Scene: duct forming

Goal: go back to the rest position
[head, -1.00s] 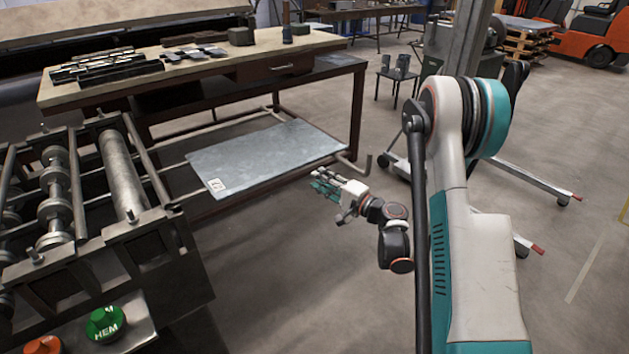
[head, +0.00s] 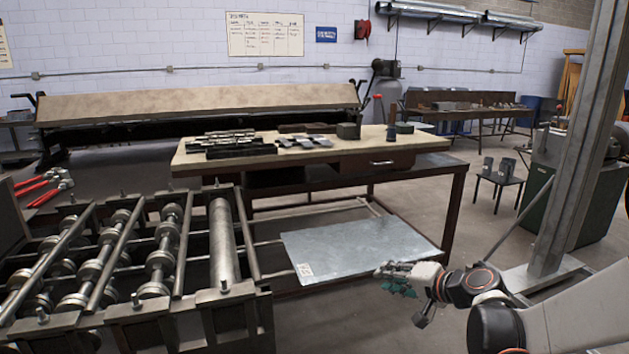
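My gripper (head: 392,278) is in the lower right of the head view, at the end of my arm. It points left, in front of the near right corner of a grey sheet metal panel (head: 350,245). The panel lies flat on the low rack under the workbench, with a small white label at its near left corner.
A roller machine (head: 222,245) fills the lower left. The workbench (head: 290,158) carries dark metal tools and parts. A steel column (head: 580,140) on a base stands at right, near my arm. A small stool (head: 500,182) stands behind. Open floor lies around my gripper.

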